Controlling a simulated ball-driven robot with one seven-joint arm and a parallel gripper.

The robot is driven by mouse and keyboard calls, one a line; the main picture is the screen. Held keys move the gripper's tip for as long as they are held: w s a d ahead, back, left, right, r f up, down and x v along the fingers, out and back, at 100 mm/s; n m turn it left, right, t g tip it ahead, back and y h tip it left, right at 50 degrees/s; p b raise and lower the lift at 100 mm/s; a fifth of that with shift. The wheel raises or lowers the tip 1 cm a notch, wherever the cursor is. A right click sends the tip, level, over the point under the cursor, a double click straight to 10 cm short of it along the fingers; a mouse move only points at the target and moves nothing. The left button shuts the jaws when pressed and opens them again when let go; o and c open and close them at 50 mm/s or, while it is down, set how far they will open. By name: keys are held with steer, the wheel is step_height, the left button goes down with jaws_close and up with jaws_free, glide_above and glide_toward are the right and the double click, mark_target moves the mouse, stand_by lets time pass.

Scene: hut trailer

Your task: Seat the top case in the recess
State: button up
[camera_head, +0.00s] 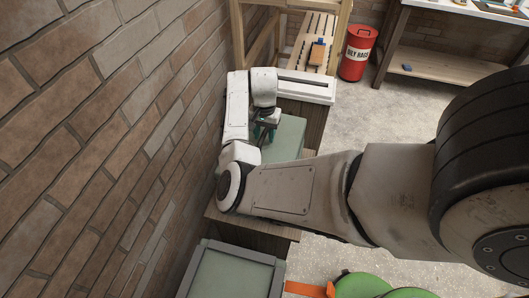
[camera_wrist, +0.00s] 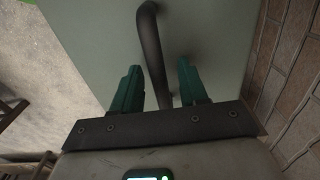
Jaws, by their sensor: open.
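A pale green case (camera_head: 287,138) sits by the brick wall, beneath my gripper (camera_head: 265,131). In the wrist view its flat top (camera_wrist: 90,45) fills much of the picture, with a dark curved handle (camera_wrist: 151,45) standing on it. My gripper (camera_wrist: 159,67) is open, with one green finger on each side of the handle and gaps showing between. Nothing is held. A second grey-green piece (camera_head: 235,270) with a raised rim around a sunken panel lies at the bottom of the head view. My arm hides part of the area between the two.
The brick wall (camera_head: 80,140) runs close along the left. A wooden bench (camera_head: 315,45) with an orange item stands behind, beside a red bin (camera_head: 358,52). Green round items and an orange strap (camera_head: 308,289) lie at the lower front. Concrete floor is open at right.

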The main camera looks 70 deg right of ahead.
steer(key=shift+f, duration=0.1)
jaws_close()
stand_by(0.3)
stand_by(1.1)
